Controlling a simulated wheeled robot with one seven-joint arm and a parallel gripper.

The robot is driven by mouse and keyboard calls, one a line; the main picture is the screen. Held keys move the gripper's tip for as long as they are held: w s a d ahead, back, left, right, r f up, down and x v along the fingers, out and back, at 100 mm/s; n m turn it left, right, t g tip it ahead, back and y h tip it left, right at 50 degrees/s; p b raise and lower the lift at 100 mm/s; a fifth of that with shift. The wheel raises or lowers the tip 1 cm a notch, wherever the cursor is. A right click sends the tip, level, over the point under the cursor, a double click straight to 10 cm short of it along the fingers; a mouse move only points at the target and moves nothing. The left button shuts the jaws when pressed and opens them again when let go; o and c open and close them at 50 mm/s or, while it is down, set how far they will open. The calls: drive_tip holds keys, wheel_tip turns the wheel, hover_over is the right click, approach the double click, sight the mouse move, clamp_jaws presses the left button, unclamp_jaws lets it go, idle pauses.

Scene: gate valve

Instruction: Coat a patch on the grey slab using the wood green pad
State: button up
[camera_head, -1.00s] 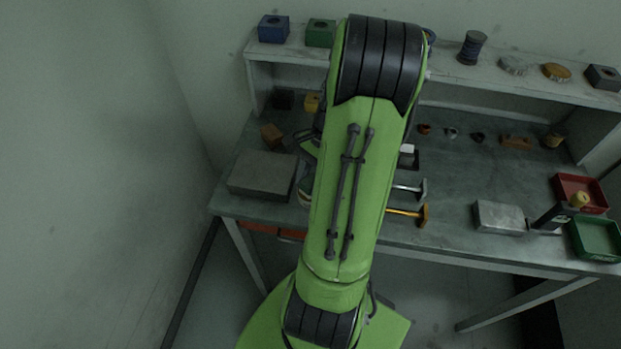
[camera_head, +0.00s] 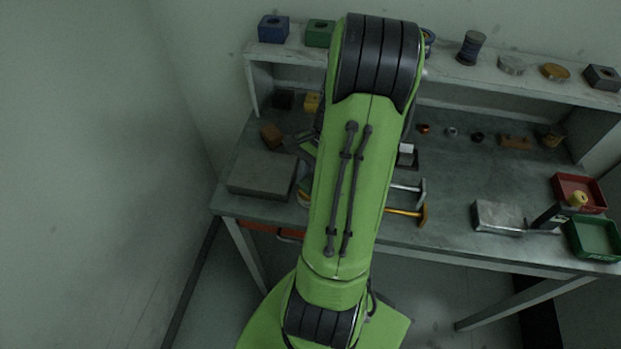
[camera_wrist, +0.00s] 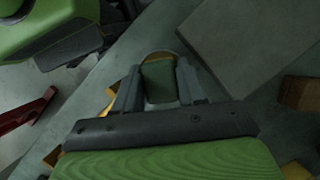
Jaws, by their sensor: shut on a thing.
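The grey slab (camera_head: 262,174) lies flat on the left end of the bench; it also fills the upper right of the wrist view (camera_wrist: 250,40). In the wrist view my gripper (camera_wrist: 160,88) is shut on the green pad (camera_wrist: 159,80), which sits between the two fingers with a thin wood-coloured edge at its far side. The pad is beside the slab, apart from it in the picture; its height above the bench cannot be told. In the head view my arm hides the gripper and the pad almost entirely.
Hammers (camera_head: 405,212) lie right of my arm. A metal box (camera_head: 498,217), a red tray (camera_head: 579,190) and a green tray (camera_head: 596,240) are at the right. A raised shelf (camera_head: 450,74) runs along the back.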

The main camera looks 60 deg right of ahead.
sight(311, 180)
idle(0.4)
wheel_tip(311, 180, up, 7)
drive_tip(key=p, duration=0.7)
drive_tip(key=shift+r+p, duration=0.1)
drive_tip(key=shift+p, duration=0.25)
